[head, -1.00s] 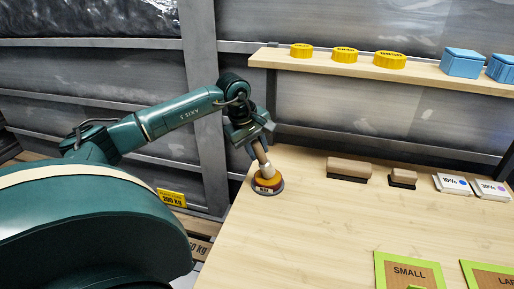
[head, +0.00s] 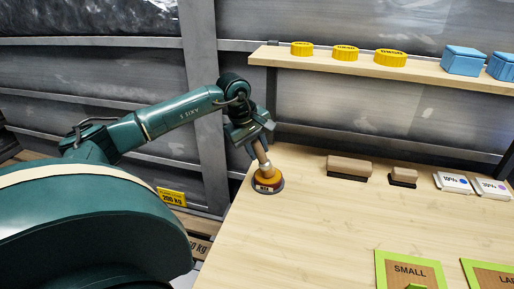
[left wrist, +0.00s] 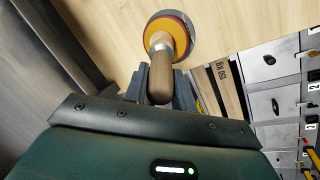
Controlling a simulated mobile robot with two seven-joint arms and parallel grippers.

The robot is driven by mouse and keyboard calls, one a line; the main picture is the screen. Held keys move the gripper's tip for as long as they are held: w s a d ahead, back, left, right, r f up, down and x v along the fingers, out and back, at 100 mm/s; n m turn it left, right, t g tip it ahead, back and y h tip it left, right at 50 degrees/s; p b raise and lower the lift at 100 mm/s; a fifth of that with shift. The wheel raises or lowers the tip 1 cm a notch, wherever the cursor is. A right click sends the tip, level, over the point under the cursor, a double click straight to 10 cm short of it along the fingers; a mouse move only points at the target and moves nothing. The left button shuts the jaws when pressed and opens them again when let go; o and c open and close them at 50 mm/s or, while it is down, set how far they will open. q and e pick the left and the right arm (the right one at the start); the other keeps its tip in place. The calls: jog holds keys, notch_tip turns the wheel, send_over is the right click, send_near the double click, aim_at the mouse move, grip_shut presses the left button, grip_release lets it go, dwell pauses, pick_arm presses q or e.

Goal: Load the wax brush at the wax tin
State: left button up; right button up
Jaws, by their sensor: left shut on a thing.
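My left gripper (head: 259,148) is shut on the wooden handle of the wax brush (head: 263,158), above the table's left back corner. The brush tilts, its lower end at the wax tin (head: 268,186). My right gripper is not in view.
The wooden table (head: 310,225) is clear around the tin. Two brown blocks with dark undersides (head: 349,166) and two white cards lie to the right. A green-edged SMALL board (head: 408,268) lies in front. A shelf (head: 430,72) at the back holds yellow tins and blue boxes.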

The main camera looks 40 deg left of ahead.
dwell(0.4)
pick_arm(q)
jog(key=shift+r+p, duration=2.7)
jog(key=shift+r, duration=0.8)
